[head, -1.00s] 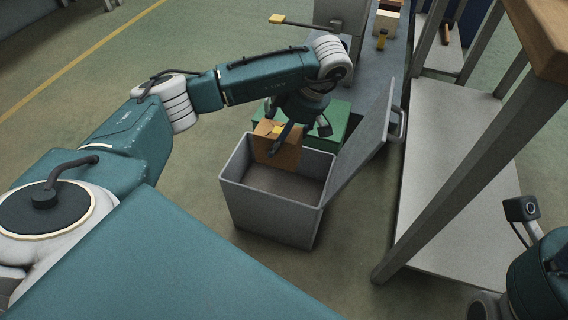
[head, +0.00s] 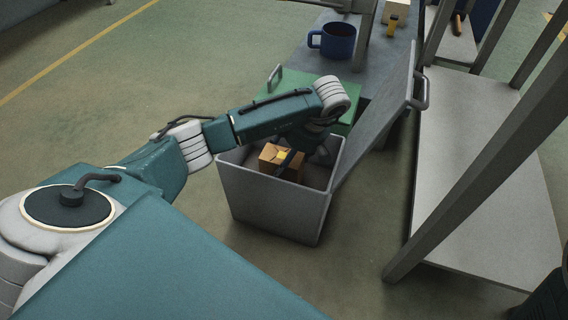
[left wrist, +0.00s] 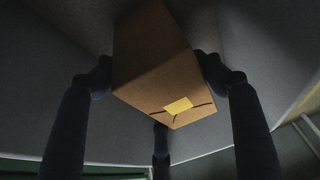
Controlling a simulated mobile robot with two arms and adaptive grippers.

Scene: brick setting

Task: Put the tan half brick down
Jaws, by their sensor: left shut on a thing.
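The tan half brick (head: 270,158), with a yellow patch, is inside the open grey bin (head: 265,206), below the level of its rim. My left gripper (head: 300,160) reaches down into the bin and is shut on the brick. In the left wrist view the brick (left wrist: 155,60) sits tilted between the dark fingers, its patch towards the near end. I cannot tell whether the brick touches the bin floor.
The bin's lid (head: 385,125) stands open at the right. A green box (head: 335,93) is behind. A blue mug (head: 333,40) stands on a grey surface at the back. A pale shelf (head: 470,170) with metal posts is at the right.

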